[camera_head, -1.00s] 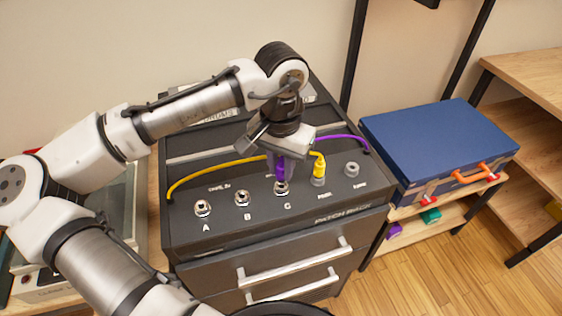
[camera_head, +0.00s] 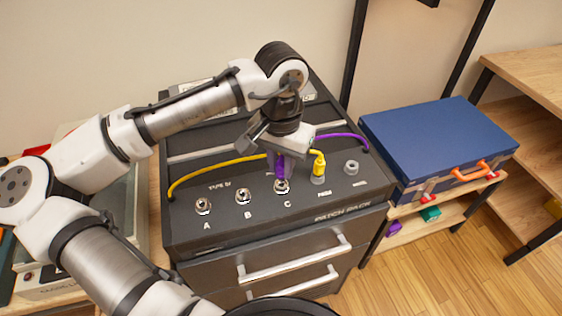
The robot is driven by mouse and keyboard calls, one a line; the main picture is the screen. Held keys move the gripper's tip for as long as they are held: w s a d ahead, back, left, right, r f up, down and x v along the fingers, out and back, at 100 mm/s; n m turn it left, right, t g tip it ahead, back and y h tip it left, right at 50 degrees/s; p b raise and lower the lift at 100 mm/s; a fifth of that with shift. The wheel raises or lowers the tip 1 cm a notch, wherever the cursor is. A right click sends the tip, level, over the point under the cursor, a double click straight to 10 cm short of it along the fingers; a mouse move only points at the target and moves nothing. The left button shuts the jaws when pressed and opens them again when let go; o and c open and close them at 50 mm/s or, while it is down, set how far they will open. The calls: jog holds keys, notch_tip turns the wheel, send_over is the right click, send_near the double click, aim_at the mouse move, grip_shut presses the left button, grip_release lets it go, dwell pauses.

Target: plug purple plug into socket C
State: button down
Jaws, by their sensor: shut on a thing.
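The purple plug (camera_head: 280,169) is upright in my gripper (camera_head: 279,160), which is shut on it. The plug's lower end is at the upper part of socket C (camera_head: 282,187), in line with it in this view. I cannot tell whether its tip is in the socket. The purple cable (camera_head: 340,136) runs from behind my gripper to the right side of the panel. Socket C is a silver ring on the black patch rack (camera_head: 215,229), above the letter C. My wrist hides the panel behind the plug.
Socket A (camera_head: 203,207) and socket B (camera_head: 243,196) are empty on the left. A yellow plug (camera_head: 319,164) with a yellow cable (camera_head: 205,172) stands close to the right of my gripper. An empty grey socket (camera_head: 351,168) is farther right. A blue case (camera_head: 440,145) stands beside the rack.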

jog(key=shift+f+b, duration=0.55)
jog(key=shift+f, duration=0.45)
jog(key=c, duration=1.2)
grip_release()
notch_tip(320, 180, up, 14)
jog(key=shift+s+f, duration=0.1)
jog(key=shift+f, duration=0.05)
